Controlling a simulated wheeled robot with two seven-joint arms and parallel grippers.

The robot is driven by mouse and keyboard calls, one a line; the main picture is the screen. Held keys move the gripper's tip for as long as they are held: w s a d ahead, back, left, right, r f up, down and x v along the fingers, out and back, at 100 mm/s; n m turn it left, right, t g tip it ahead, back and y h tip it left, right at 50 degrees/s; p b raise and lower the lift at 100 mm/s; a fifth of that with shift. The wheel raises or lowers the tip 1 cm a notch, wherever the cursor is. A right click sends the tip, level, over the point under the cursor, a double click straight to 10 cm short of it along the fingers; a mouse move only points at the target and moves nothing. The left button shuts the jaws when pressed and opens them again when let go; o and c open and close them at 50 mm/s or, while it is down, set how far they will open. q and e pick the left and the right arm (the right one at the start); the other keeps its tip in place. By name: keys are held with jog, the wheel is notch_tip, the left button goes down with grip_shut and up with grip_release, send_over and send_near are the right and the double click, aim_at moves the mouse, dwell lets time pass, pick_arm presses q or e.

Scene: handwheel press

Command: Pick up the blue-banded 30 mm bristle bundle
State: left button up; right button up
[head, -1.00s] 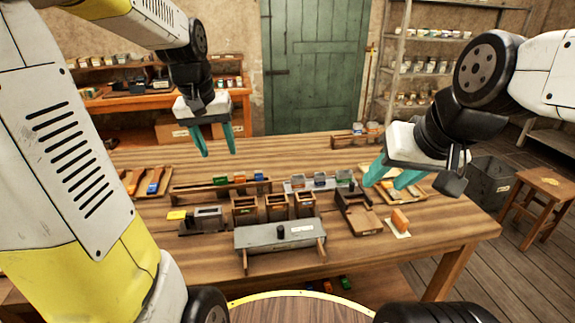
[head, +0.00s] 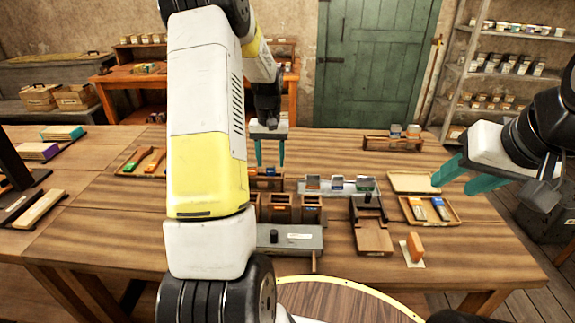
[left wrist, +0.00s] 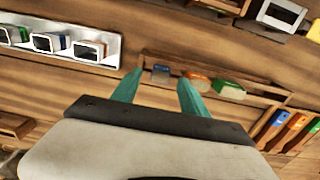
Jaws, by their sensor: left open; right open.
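A low wooden rack (left wrist: 262,92) holds three small bundles in a row. In the left wrist view these are a blue-banded bundle (left wrist: 160,72), an orange one (left wrist: 196,75) and a green one (left wrist: 229,90). My left gripper (head: 270,163) is open and points down over the rack. In the left wrist view, the blue-banded bundle shows between the tips of its fingers (left wrist: 159,82), with nothing gripped. My left arm hides part of the rack in the head view. My right gripper (head: 457,178) is open and empty, above the table's right side.
A pale tray with three banded cups (head: 338,194) stands right of the rack.

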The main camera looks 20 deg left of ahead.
aim_at(270, 166)
pick_arm(q)
jog(key=shift+f, duration=1.6)
grip_shut()
jog(key=shift+r, duration=0.1)
